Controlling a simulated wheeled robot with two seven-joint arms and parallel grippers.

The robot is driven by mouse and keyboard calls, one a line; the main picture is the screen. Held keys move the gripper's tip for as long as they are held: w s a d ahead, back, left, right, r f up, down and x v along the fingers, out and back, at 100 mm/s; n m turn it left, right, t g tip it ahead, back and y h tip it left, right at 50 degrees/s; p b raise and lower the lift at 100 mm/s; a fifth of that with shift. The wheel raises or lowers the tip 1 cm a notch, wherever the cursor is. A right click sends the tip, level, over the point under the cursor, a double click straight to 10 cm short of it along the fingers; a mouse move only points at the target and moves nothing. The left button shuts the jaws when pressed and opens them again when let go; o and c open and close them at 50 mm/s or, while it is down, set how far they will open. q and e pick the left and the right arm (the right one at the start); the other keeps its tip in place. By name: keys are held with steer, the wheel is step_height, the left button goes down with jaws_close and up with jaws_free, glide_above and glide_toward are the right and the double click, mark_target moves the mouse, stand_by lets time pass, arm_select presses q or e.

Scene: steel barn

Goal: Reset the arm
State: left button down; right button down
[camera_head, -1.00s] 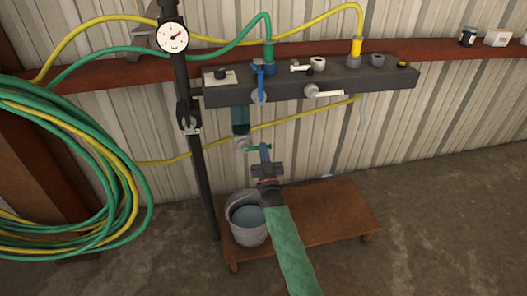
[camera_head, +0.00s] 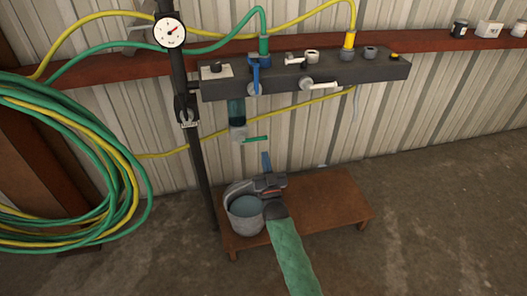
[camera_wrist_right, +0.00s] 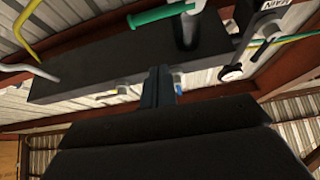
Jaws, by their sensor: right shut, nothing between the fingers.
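My right arm, in a green sleeve (camera_head: 292,260), comes up from the bottom of the head view. Its right gripper (camera_head: 266,160) is shut and empty, with narrow blue fingers pointing up, below the dark manifold bar. In the wrist view the shut fingers (camera_wrist_right: 158,86) stand in front of the bar (camera_wrist_right: 95,65). A clear bowl with a green drain handle (camera_head: 254,139) hangs under the bar; the handle is just above the fingertips with a gap that looks small. The green handle also shows in the wrist view (camera_wrist_right: 160,16). My left gripper is not in view.
The manifold bar (camera_head: 385,72) carries blue and white valve levers and yellow and green hoses. A gauge (camera_head: 169,32) sits on the post at left. A bucket of water (camera_head: 245,228) stands on a low wooden bench (camera_head: 330,208), close by my wrist. Coiled hoses (camera_head: 60,240) hang at left.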

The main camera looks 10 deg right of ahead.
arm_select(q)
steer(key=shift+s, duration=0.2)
arm_select(e)
steer(key=shift+s+f, duration=0.1)
steer(key=shift+s, duration=0.2)
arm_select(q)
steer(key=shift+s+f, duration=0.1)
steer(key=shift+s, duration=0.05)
